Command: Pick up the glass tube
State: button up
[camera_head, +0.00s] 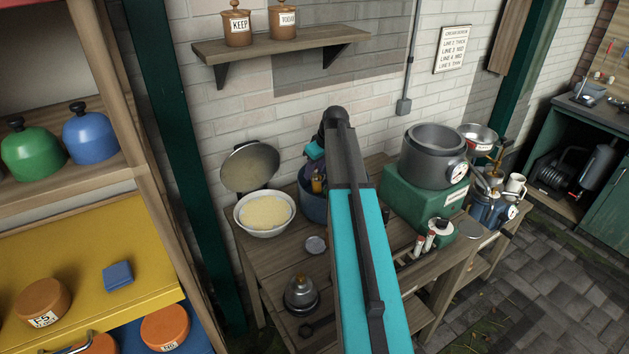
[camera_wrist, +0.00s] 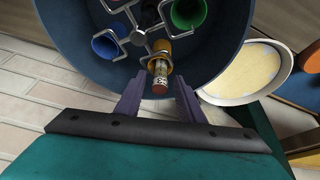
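The glass tube (camera_wrist: 160,74) shows in the wrist view as a small cylinder with a brown-orange end and a printed band. It sits in a yellow cup (camera_wrist: 160,46) of the metal rotor inside a dark blue tub (camera_wrist: 75,50). My gripper (camera_wrist: 158,79) is open, its two dark fingers on either side of the tube's end with visible gaps. I cannot tell how far apart they are in depth.
Blue (camera_wrist: 106,44) and green (camera_wrist: 188,12) cups share the rotor. A white bowl (camera_head: 264,225) and raised round lid (camera_head: 250,167) stand left of the tub. A green machine (camera_head: 420,206) with a grey drum stands right, red-and-white tubes (camera_head: 430,240) before it. A shelf (camera_head: 281,44) hangs above.

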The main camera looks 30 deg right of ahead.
grip_shut()
jog(key=shift+r, duration=0.1)
jog(key=shift+r+b, duration=1.6)
jog(key=shift+r, duration=3.35)
